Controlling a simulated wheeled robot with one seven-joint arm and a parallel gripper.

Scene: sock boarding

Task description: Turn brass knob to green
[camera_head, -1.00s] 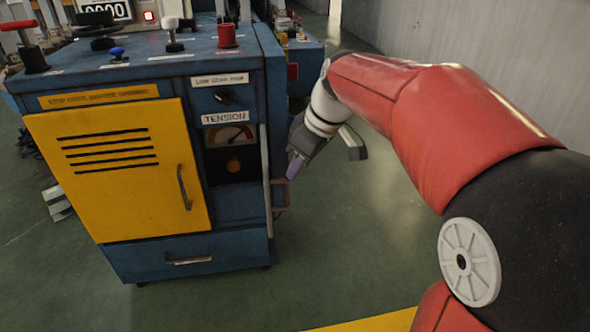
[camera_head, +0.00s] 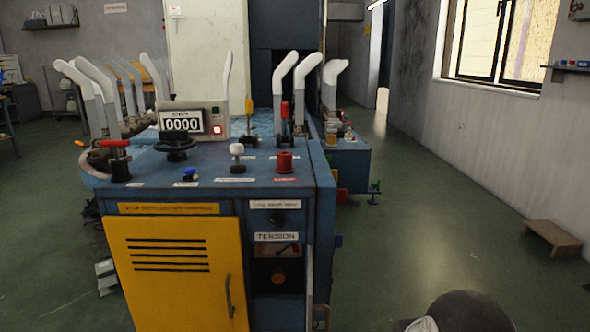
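The brass knob (camera_head: 279,278) sits in a dark recess on the front of the blue machine, below the TENSION label (camera_head: 277,237). The tension gauge (camera_head: 272,251) is just above it, seen at a steep angle. Its needle and colour zones are too small to read. My gripper is out of view. Only a dark, rounded part of my arm (camera_head: 468,312) shows at the bottom right.
The blue machine (camera_head: 330,200) has a yellow door (camera_head: 170,290), a counter reading 0000 (camera_head: 181,123), a red knob (camera_head: 284,163) and several levers on top. White foot-shaped boards stand behind. A small wooden step (camera_head: 553,238) is at the right wall.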

